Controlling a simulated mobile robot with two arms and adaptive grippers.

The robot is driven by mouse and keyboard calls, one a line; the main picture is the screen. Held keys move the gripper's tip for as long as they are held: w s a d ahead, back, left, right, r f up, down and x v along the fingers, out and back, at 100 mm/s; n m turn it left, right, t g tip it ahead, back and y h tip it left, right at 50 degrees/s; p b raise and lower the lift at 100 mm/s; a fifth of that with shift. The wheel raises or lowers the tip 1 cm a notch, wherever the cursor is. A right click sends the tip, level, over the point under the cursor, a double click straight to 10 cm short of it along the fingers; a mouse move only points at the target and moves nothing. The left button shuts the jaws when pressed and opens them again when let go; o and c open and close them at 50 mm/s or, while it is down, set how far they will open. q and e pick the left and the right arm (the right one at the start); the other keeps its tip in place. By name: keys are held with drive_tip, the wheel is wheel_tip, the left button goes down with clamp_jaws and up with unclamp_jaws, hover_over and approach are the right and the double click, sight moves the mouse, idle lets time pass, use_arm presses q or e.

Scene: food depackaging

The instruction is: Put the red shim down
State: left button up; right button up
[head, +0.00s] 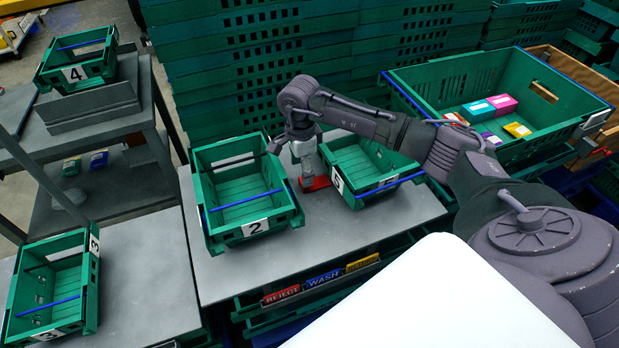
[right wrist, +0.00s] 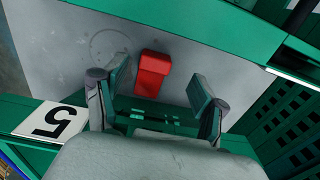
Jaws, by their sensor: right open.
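The red shim (head: 316,184) lies on the grey tabletop (head: 330,225) in the gap between two green crates. In the right wrist view the red shim (right wrist: 152,74) is a bent red block between my open fingers, with visible gaps on both sides. My right gripper (head: 309,172) is low over the table, right above the shim. In the right wrist view my right gripper (right wrist: 160,88) has its fingers apart and holds nothing. My left gripper is not in view.
The green crate labelled 2 (head: 255,229) stands close on the left, another green crate (head: 385,189) close on the right. Red, blue and yellow signs (head: 325,278) are on the table front. A large crate (head: 550,128) with colourful boxes stands right. Table in front of the shim is clear.

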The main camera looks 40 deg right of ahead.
sight(315, 181)
drive_tip(key=f, duration=0.4)
drive_tip(key=shift+s+a+f, duration=0.1)
drive_tip(key=shift+s+f, duration=0.05)
drive_tip(key=shift+s, duration=0.1)
clamp_jaws()
drive_tip(key=shift+r+p, duration=0.25)
drive_tip(key=shift+p, duration=0.1)
